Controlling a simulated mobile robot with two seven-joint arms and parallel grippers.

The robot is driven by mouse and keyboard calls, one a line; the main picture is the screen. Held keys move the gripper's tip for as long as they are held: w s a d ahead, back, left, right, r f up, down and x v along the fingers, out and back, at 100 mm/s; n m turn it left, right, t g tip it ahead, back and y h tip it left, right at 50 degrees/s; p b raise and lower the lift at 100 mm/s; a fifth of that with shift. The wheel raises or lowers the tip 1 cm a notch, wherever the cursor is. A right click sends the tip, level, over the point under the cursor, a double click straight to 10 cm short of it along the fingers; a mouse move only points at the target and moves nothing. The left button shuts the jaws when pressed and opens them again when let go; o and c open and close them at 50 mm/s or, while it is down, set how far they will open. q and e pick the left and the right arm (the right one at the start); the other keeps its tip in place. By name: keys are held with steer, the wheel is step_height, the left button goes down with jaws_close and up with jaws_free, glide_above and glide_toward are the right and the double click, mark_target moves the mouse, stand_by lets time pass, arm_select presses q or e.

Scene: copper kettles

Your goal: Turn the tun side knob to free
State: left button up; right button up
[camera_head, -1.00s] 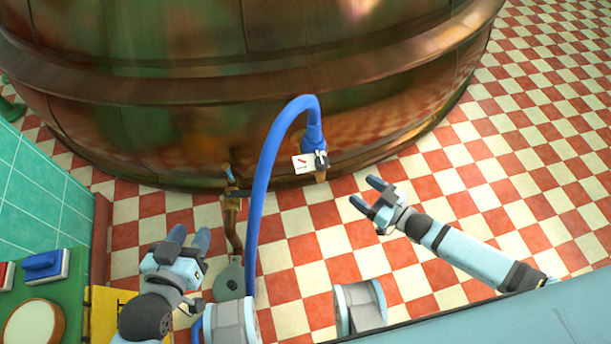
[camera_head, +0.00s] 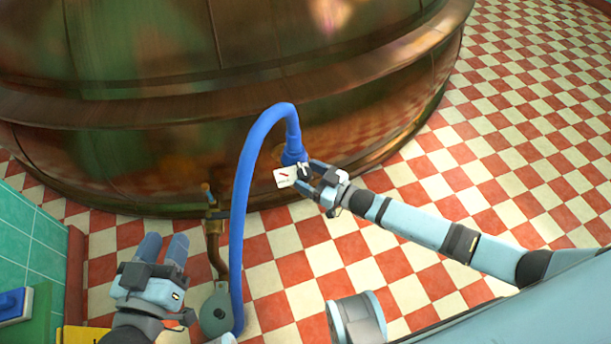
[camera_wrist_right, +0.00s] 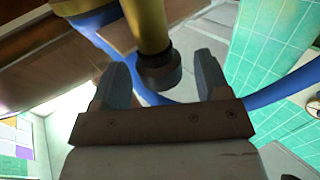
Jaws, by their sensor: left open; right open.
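The copper tun (camera_head: 330,105) fills the top of the head view. Its black side knob (camera_head: 304,169) sits low on the tun's side under the blue hose's end, next to a white label (camera_head: 284,177) with a red mark. My right gripper (camera_head: 308,176) is at the knob, open. In the right wrist view the dark knob (camera_wrist_right: 160,74) on a brass stem lies between its two fingers, with gaps visible on both sides. My left gripper (camera_head: 164,244) is open and empty at the lower left, away from the knob.
A blue hose (camera_head: 240,200) arches from the fitting above the knob down to the floor. A brass tap and pipe (camera_head: 213,230) stand left of it, with a grey round plate (camera_head: 217,310) below. A green tiled wall (camera_head: 30,235) is at the left. Checkered floor at the right is open.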

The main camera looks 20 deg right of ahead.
arm_select(q)
steer(key=shift+d+r, duration=0.2)
steer(key=shift+r, duration=0.1)
arm_select(e)
steer(key=shift+w+a, duration=0.4)
steer(key=shift+w, duration=0.05)
